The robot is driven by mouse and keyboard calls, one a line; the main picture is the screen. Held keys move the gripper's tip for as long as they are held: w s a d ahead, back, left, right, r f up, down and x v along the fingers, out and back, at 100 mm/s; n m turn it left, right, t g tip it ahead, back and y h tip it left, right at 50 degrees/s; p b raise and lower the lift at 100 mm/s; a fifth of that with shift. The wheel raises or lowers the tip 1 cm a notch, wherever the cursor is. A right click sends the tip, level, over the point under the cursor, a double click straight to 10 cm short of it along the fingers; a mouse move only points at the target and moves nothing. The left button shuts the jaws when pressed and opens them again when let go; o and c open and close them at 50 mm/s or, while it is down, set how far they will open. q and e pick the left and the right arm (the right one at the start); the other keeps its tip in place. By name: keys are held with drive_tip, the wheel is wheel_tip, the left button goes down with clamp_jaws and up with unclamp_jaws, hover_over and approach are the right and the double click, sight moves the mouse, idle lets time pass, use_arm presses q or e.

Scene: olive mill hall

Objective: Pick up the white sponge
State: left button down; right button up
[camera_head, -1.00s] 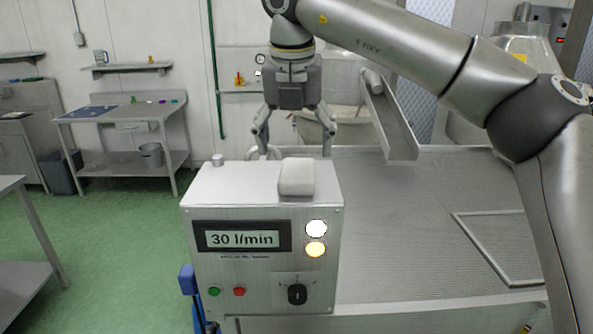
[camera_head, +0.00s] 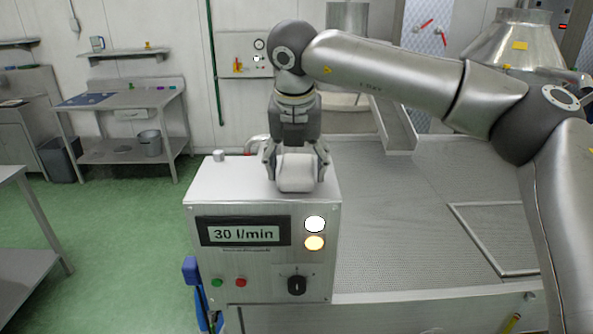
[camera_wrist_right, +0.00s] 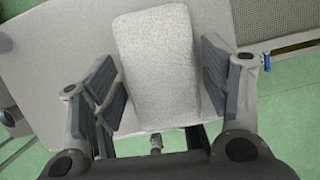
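The white sponge (camera_head: 296,174) lies on top of the grey metal control box (camera_head: 240,188), near its right end. My right gripper (camera_head: 296,168) has come down over it, with one finger on each side. The right wrist view shows the white sponge (camera_wrist_right: 157,65) between the open pads of the right gripper (camera_wrist_right: 160,82). A gap shows between the sponge and the left pad. The right pad is very close to the sponge; I cannot tell if it touches. My left gripper is not in view.
A small grey knob (camera_head: 218,156) stands at the back left of the box top. Right of the box is a wide perforated metal surface (camera_head: 400,220). A metal chute (camera_head: 396,128) stands behind. Green floor (camera_head: 130,240) lies open to the left.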

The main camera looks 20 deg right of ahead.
drive_tip(key=shift+s, duration=0.1)
drive_tip(key=c, duration=0.4)
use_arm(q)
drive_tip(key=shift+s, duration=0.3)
use_arm(e)
drive_tip(key=shift+c, duration=0.2)
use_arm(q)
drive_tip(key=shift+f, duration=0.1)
use_arm(e)
drive_tip(key=shift+r, duration=0.1)
drive_tip(key=shift+r+b, duration=0.3)
drive_tip(key=shift+b, duration=0.15)
wheel_tip(320, 180, up, 2)
drive_tip(key=shift+r+b, duration=0.1)
drive_tip(key=shift+b, duration=0.75)
drive_tip(key=s+a+r, duration=0.1)
drive_tip(key=r, duration=0.1)
drive_tip(key=s+a+r+b, duration=0.1)
drive_tip(key=r, duration=0.1)
drive_tip(key=s+a+r+b, duration=0.1)
drive_tip(key=a+r, duration=0.1)
drive_tip(key=shift+s, duration=0.2)
use_arm(q)
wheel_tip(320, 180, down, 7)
drive_tip(key=b, duration=0.2)
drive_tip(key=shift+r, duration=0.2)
use_arm(e)
drive_tip(key=s+a+r, duration=0.4)
drive_tip(key=s+a, duration=0.2)
drive_tip(key=shift+a, duration=0.15)
